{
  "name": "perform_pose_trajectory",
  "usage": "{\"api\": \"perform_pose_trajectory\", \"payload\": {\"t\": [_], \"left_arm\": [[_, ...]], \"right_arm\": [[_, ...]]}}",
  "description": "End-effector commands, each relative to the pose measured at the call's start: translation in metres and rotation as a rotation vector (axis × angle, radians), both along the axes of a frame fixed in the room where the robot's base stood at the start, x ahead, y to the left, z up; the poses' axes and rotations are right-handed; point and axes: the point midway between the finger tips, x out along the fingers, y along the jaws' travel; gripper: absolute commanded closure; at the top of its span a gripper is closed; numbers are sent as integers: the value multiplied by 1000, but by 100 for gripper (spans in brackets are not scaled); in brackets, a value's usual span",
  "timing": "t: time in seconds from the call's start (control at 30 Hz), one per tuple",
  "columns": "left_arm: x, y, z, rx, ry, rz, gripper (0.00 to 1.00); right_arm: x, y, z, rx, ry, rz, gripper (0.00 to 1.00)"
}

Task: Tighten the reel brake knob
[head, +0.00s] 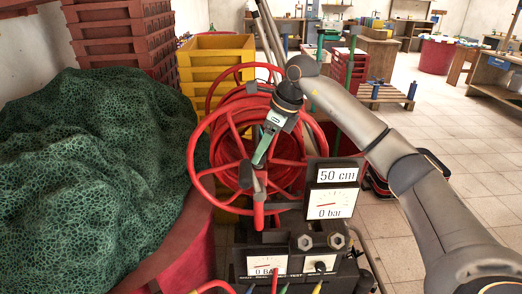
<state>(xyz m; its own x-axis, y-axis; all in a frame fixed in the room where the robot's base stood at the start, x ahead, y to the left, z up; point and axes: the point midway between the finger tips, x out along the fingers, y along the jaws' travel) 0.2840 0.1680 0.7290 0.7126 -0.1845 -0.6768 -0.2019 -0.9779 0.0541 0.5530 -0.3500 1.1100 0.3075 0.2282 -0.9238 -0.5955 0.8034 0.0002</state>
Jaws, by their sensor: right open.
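The red hose reel (193,150) stands upright in the middle, with red hose (290,180) wound behind its spoked rim. My right gripper (257,180) reaches in from the right, pointing down in front of the reel's hub. Its fingers are apart and I see nothing held between them. I cannot make out the brake knob; the gripper covers part of the hub area. Whether the fingers touch the reel is not clear. My left gripper is not in view.
A black panel with gauges (330,203) stands just below and right of the gripper. A green net heap (90,180) fills the left. Yellow crates (215,43) and brown-red crates (120,35) are stacked behind. Tiled floor (470,155) is open at right.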

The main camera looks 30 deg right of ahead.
Motion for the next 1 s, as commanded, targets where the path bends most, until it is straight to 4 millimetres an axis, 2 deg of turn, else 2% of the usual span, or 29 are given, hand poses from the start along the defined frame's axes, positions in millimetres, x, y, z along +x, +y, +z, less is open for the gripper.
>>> {"api": "perform_pose_trajectory", "payload": {"t": [0.13, 0.4, 0.93, 1.0], "left_arm": [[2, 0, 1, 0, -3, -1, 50], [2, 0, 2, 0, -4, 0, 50], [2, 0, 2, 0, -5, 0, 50], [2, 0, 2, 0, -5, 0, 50]], "right_arm": [[3, 2, -9, -1, 1, 0, 41], [3, 2, -10, -1, -1, 0, 41], [3, 2, -9, 0, 0, 0, 100], [3, 2, -9, 0, 0, 0, 100]]}}
